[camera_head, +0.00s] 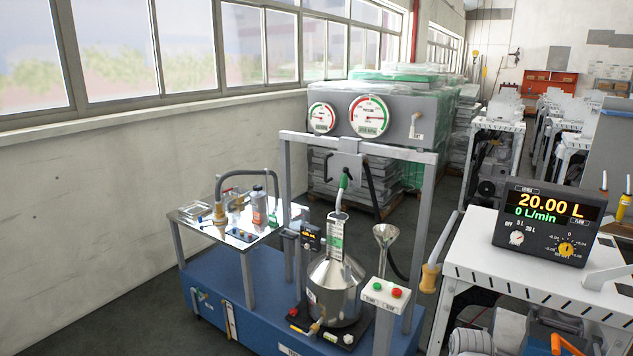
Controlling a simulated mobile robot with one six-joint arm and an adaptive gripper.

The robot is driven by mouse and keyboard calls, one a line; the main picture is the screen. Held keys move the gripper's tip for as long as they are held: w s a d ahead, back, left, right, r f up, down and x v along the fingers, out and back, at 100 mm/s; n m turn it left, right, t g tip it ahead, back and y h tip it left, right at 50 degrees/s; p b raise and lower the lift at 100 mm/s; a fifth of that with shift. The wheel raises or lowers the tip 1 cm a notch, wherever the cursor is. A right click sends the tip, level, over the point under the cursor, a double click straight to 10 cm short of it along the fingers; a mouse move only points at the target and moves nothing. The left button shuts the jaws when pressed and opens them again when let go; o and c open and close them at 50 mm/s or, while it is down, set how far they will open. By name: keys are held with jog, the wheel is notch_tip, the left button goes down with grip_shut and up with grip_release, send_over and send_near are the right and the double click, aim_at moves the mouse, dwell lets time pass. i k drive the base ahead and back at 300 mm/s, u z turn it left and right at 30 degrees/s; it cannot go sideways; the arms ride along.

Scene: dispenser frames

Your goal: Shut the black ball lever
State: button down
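The dispenser frame (289,185) is a grey upright frame on a blue base (262,288) in the middle of the view. A silver conical vessel (336,283) with a clear graduated neck stands inside it. A nozzle with a green grip (344,182) hangs over the neck from the crossbar. A black curved handle (334,161) shows just under the crossbar. A small brass-coloured valve (314,329) sits at the vessel's foot. I cannot make out for certain which part is the black ball lever, or its position. My gripper is not in view.
A shiny side table (187,214) with small fittings and a bottle stands left of the frame. A funnel (386,237) and a post with green and red buttons (383,292) stand right. A display reading 20.00 L (545,222) sits on a white table (470,262). Floor at lower left is clear.

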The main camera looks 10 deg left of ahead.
aim_at(346, 170)
jog(key=u, duration=0.5)
jog(key=i, duration=1.1)
jog(key=u, duration=0.1)
